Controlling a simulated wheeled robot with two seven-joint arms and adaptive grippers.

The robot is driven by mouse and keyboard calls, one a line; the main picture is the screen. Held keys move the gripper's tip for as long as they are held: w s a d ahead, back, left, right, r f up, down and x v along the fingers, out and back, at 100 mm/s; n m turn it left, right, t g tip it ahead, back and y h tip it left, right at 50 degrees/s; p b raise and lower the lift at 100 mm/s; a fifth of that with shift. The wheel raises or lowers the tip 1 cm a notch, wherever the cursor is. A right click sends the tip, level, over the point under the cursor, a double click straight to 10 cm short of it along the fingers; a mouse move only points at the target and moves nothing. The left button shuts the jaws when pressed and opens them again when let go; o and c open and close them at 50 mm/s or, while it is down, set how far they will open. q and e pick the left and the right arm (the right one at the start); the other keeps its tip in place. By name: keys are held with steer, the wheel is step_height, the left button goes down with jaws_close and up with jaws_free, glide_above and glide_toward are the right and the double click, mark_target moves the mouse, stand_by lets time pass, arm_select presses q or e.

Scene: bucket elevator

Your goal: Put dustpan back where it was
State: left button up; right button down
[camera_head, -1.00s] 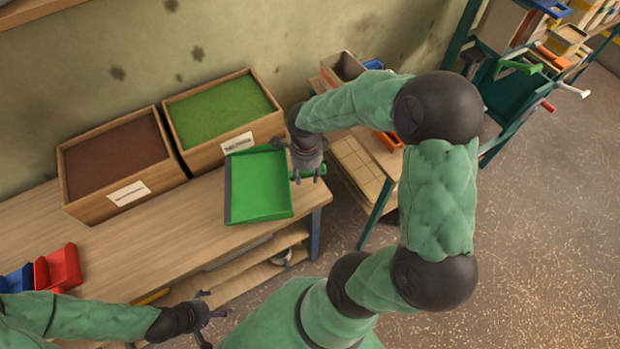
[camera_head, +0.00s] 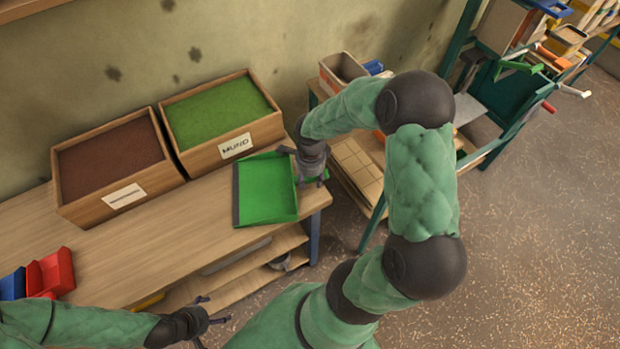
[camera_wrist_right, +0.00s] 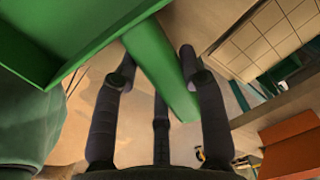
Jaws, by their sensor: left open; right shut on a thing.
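The green dustpan (camera_head: 267,190) is at the right end of the wooden workbench, in front of the box of green material. Its pan lies to the left and its handle points right; I cannot tell whether it touches the bench top. My right gripper (camera_head: 312,180) is shut on the handle. In the right wrist view the green handle (camera_wrist_right: 163,72) runs between the dark fingers, with part of the pan (camera_wrist_right: 60,40) at upper left. My left gripper (camera_head: 212,318) is open and empty, low in front of the bench.
Boxes of brown material (camera_head: 112,165) and green material (camera_head: 218,115) stand at the back of the workbench (camera_head: 130,250). A red scoop (camera_head: 50,273) and a blue one (camera_head: 12,284) lie at the left. A second table with bins stands to the right. The bench middle is clear.

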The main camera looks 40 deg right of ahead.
steer(key=shift+f, duration=0.2)
steer(key=c, duration=0.7)
jaws_free()
steer(key=shift+r, duration=0.1)
steer(key=shift+r, duration=0.1)
steer(key=shift+r, duration=0.35)
step_height(320, 180, up, 11)
steer(key=p, duration=0.3)
steer(key=shift+r, duration=0.15)
